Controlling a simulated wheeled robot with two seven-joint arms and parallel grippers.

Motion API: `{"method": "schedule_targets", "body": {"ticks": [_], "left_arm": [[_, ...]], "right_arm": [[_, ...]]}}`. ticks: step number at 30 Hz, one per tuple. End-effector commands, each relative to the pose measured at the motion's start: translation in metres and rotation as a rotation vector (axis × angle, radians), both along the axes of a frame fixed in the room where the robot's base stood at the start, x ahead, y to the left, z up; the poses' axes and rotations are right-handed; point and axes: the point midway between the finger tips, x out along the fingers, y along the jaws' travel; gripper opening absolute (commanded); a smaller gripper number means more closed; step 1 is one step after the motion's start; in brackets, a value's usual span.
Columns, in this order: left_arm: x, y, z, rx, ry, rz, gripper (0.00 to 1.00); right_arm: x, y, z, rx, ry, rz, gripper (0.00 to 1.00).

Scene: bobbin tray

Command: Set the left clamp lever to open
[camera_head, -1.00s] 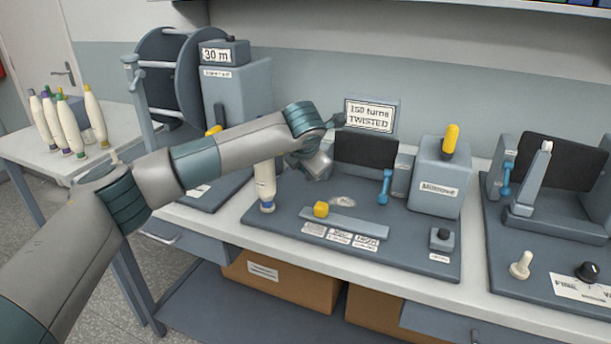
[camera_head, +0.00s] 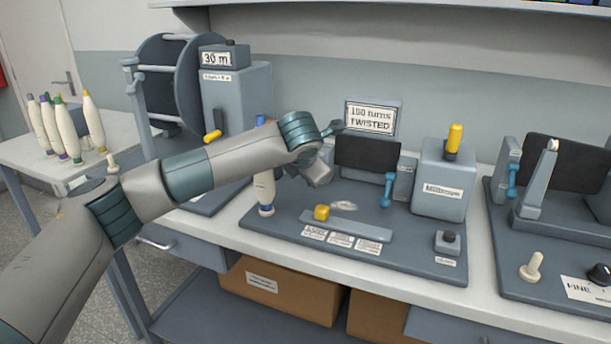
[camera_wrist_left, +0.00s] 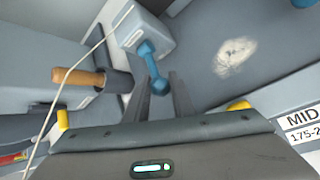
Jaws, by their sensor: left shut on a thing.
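The left clamp lever (camera_wrist_left: 152,65) is a blue bar with rounded ends, mounted on a grey block (camera_wrist_left: 145,30) in the left wrist view. My left gripper (camera_wrist_left: 160,84) has its two dark fingers on either side of the lever's near end and is shut on it. In the head view my left gripper (camera_head: 319,176) is at the left side of the twisting station, and the arm hides the left clamp lever there. A matching blue right lever (camera_head: 386,190) hangs at the right of the station's dark panel. My right gripper is not in view.
A white bobbin (camera_head: 265,192) stands left of my gripper. A yellow slider knob (camera_head: 321,212) sits on a bar in front. A grey box with a yellow handle (camera_head: 454,138) stands to the right. A thin thread (camera_wrist_left: 75,65) crosses the left wrist view.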

Motion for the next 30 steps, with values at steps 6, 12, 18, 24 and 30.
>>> {"method": "schedule_targets", "body": {"ticks": [6,12,18,24,30], "left_arm": [[0.000,0.000,-0.001,0.001,0.001,-0.001,0.25],[0.000,0.000,0.000,0.001,0.001,-0.001,0.41],[0.000,0.000,0.000,0.000,0.000,0.000,0.41],[-0.007,-0.001,0.008,-0.001,-0.002,-0.002,0.41],[-0.026,-0.001,0.026,-0.001,-0.002,-0.002,0.41]], "right_arm": [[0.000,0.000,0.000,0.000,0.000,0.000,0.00],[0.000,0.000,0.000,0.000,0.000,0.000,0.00],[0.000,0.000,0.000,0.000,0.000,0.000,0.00],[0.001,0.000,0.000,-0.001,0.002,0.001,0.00],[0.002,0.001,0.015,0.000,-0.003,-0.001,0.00]]}}
